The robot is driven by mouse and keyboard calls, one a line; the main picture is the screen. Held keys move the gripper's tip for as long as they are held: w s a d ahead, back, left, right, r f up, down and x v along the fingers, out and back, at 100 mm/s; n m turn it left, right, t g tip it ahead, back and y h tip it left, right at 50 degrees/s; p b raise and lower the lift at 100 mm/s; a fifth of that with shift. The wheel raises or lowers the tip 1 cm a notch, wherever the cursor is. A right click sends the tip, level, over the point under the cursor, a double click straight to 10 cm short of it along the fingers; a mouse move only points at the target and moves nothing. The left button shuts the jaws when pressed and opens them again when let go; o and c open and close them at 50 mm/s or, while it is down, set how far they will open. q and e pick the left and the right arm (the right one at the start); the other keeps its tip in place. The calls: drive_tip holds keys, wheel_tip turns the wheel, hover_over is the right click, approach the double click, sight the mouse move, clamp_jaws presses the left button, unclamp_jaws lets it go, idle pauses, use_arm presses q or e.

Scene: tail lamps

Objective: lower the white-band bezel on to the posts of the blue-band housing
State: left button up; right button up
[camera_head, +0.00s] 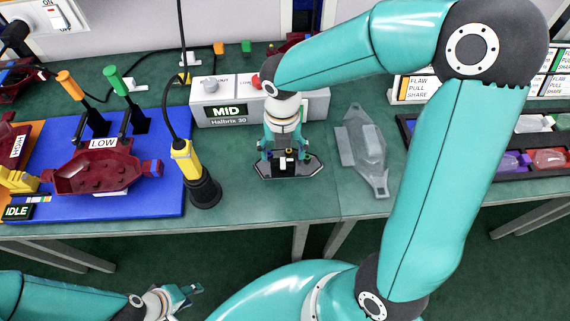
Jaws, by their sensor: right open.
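A dark, flat angular piece with a pale rim (262,168), which looks like the bezel, lies on the green bench in front of the grey box. My right gripper (284,158) points down over it, open, with its fingers around the piece's middle; contact cannot be told. The gripper hides that middle, and I cannot make out a white band.
A yellow and black driver (187,160) hangs on a cable between board and bezel. A clear grey lens (368,150) lies to the right. A dark tray (520,178) holds coloured lenses. Green and orange-handled clamps (117,82) rise behind the housing.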

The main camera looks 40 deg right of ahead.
sight(283, 159)
drive_tip(key=f, duration=0.5)
drive_tip(key=shift+w+d+f+b, duration=0.1)
drive_tip(key=shift+w+b, duration=0.1)
drive_tip(key=shift+b, duration=0.15)
drive_tip(key=c, duration=1)
drive_tip(key=shift+o, duration=0.2)
wheel_tip(283, 159, up, 20)
drive_tip(key=p, duration=0.3)
